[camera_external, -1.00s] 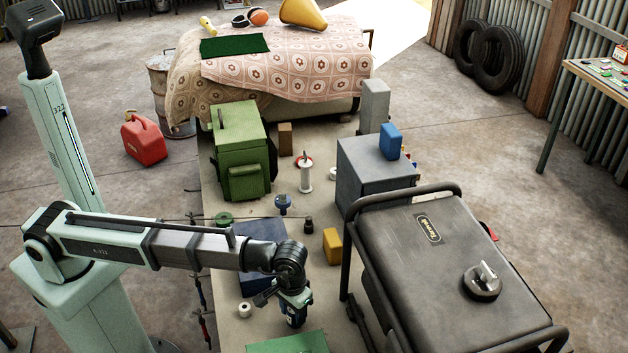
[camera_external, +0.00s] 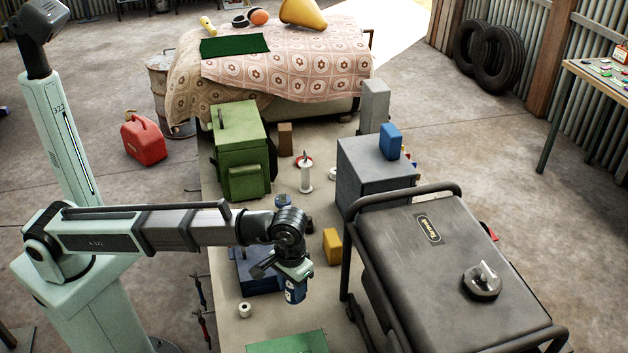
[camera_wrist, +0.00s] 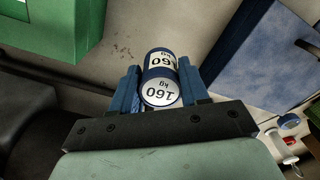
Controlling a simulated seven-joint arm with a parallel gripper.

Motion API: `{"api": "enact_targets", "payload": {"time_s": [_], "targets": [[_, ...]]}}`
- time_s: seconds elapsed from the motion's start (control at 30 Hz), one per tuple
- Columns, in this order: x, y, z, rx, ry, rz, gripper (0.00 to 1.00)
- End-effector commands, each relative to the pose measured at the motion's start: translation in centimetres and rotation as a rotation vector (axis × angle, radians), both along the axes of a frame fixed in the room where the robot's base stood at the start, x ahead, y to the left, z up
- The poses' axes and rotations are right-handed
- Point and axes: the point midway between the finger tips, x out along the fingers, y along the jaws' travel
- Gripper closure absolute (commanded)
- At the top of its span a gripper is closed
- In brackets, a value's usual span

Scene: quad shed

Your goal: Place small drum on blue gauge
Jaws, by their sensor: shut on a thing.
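My gripper (camera_external: 293,272) is shut on the small drum (camera_external: 295,292), a blue can that hangs below it, above the bench. In the wrist view the small drum (camera_wrist: 160,92), with its white "160 kg" label, sits between the two blue fingers. The blue gauge (camera_external: 283,201) stands farther back on the bench, behind my arm, which partly hides it. In the wrist view a small round blue thing near the right edge (camera_wrist: 289,121) looks like the gauge. The drum and gauge are well apart.
A dark blue box (camera_external: 262,281) lies left of the gripper, and a green box (camera_external: 290,343) in front. A white roll (camera_external: 245,310), a yellow block (camera_external: 332,246) and a white spool (camera_external: 306,178) stand on the bench.

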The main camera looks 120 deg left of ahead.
Motion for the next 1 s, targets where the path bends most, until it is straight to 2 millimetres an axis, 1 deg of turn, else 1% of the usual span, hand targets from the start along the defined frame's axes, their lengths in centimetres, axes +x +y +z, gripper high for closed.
{"api": "enact_targets", "payload": {"time_s": [0.07,0.17,0.27,0.3,0.47,0.7,0.77,1.0], "targets": [[-0.4,1.1,0.0,0.0,0.0,0.016,0.88],[-1.1,3.2,0.1,0.0,0.0,0.049,0.88],[-2.2,5.9,0.3,0.0,0.0,0.092,0.88],[-2.8,7.1,0.4,0.0,0.0,0.111,0.88],[-5.0,11.7,1.0,0.0,0.0,0.185,0.88],[-9.0,18.3,2.0,0.0,0.0,0.297,0.88],[-10.1,19.8,2.3,0.001,0.0,0.325,0.88],[-14.9,25.8,3.5,0.0,0.0,0.436,0.88]]}}
